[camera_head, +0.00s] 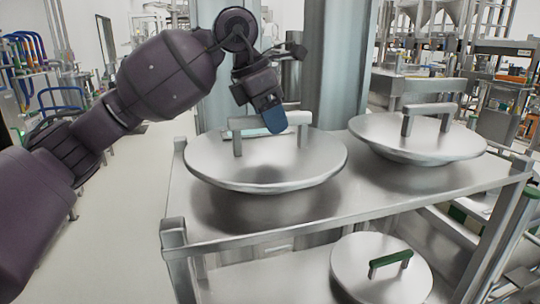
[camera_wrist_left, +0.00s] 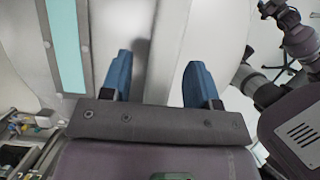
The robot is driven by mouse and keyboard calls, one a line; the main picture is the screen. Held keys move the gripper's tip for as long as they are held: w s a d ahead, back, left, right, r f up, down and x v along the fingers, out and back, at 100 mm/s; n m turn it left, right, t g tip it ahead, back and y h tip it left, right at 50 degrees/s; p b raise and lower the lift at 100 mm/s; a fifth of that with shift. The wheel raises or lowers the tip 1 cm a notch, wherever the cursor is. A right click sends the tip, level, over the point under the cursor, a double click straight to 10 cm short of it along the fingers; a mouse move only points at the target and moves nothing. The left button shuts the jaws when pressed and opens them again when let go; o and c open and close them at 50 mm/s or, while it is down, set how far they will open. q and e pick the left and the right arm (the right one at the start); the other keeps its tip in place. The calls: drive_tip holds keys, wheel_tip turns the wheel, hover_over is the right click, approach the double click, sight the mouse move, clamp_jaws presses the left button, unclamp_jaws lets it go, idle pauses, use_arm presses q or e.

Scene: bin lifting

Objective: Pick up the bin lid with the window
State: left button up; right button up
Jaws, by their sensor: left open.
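A round metal lid (camera_head: 265,168) with an upright bar handle (camera_head: 238,142) lies on the left of the metal cart's top shelf. My left gripper (camera_head: 272,116) is at this handle, pointing down, and partly hides its middle. In the left wrist view the blue fingers (camera_wrist_left: 160,82) are spread apart, and the pale handle bar (camera_wrist_left: 168,45) runs between them. I cannot tell whether either finger touches it. A second metal lid (camera_head: 418,140) lies to the right, and a third with a green handle (camera_head: 382,280) is lower down.
The metal cart (camera_head: 345,215) has a top shelf and a lower level. Large metal columns (camera_head: 335,60) stand behind the left lid. A teal strip (camera_wrist_left: 66,45) in a grey frame shows in the left wrist view. Open floor (camera_head: 125,220) lies to the left.

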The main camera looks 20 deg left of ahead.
use_arm(q)
drive_tip(key=shift+f, duration=0.15)
idle(0.3)
drive_tip(key=shift+f, duration=0.1)
clamp_jaws()
idle(0.7)
idle(0.7)
wheel_tip(320, 180, up, 21)
idle(1.1)
